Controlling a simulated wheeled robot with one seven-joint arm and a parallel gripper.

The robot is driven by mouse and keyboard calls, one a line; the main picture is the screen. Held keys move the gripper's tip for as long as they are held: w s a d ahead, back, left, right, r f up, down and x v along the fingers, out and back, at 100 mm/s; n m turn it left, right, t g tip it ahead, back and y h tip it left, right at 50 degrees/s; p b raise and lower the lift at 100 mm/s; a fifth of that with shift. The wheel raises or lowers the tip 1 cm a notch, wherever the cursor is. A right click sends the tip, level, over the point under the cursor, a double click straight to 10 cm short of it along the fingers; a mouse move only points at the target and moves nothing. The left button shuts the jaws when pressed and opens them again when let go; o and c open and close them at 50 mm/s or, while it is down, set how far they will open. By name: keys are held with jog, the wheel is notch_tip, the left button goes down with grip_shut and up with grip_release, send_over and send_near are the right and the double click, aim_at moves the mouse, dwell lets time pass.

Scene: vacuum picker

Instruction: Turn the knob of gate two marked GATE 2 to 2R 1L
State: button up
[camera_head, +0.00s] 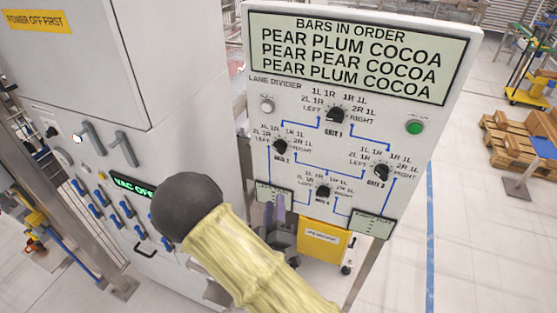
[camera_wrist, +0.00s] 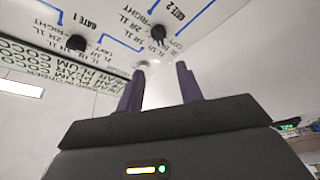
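The lane divider panel (camera_head: 385,120) is upright and white, with several black knobs. In the wrist view the panel is upside down, and the GATE 2 knob (camera_wrist: 181,43) is just beyond my fingertips. My gripper (camera_head: 275,206) has purple fingers and is in front of the panel, below the knob. In the wrist view my gripper (camera_wrist: 158,78) is open, with nothing between its fingers.
The GATE 1 knob (camera_head: 335,115), GATE 3 knob (camera_head: 381,171) and GATE 4 knob (camera_head: 323,192) are close by. A white button (camera_head: 267,106) and a green button (camera_head: 415,127) flank GATE 1. A grey cabinet (camera_head: 75,90) with a VAC OFF display stands left. A yellow bin (camera_head: 322,243) is below.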

aim_at(279, 152)
jog(key=p+x, duration=0.1)
jog(key=x, duration=1.4)
jog(key=shift+w+r, duration=0.2)
jog(key=shift+w, duration=0.5)
jog(key=shift+c, duration=0.5)
grip_shut()
